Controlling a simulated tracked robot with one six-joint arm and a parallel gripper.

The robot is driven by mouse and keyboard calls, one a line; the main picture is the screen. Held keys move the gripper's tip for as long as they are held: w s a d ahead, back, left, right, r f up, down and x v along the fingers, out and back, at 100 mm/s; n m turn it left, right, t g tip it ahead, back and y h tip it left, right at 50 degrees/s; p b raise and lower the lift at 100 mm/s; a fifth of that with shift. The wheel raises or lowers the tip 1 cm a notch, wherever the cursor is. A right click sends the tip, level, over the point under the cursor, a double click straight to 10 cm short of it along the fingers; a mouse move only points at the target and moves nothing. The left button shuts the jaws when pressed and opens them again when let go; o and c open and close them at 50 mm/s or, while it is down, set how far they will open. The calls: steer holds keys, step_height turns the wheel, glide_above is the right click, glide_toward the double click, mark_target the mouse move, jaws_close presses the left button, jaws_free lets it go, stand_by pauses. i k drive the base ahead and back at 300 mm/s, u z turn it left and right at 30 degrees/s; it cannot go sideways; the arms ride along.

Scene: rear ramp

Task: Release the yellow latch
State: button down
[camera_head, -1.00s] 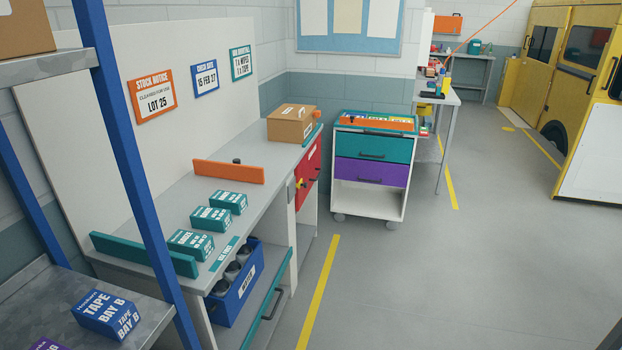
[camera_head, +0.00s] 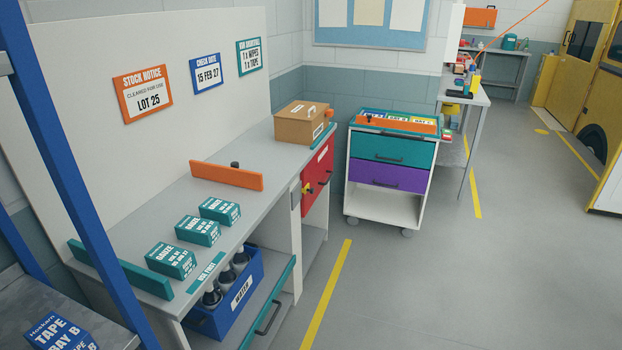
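A small yellow latch (camera_head: 306,187) shows on the left edge of the red door (camera_head: 318,176) at the far end of the grey workbench. A dark handle sits beside it on the red face. The red door looks shut. The latch is small in this view and its exact position is hard to tell. My gripper is not in view.
The bench (camera_head: 215,205) carries teal boxes (camera_head: 171,260), an orange bar (camera_head: 227,176) and a cardboard box (camera_head: 304,123). A drawer cart (camera_head: 388,172) stands to the right. A blue rack post (camera_head: 75,170) is close at left. The floor (camera_head: 430,285) right of the yellow line is clear.

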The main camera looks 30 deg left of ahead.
mark_target(306, 189)
steer(key=u, duration=0.3)
steer(key=i, duration=1.4)
steer(key=u, duration=0.75)
steer(key=i, duration=0.65)
steer(key=u, duration=0.8)
steer(key=i, duration=0.5)
steer(key=u, duration=0.7)
steer(key=i, duration=0.45)
steer(key=u, duration=0.3)
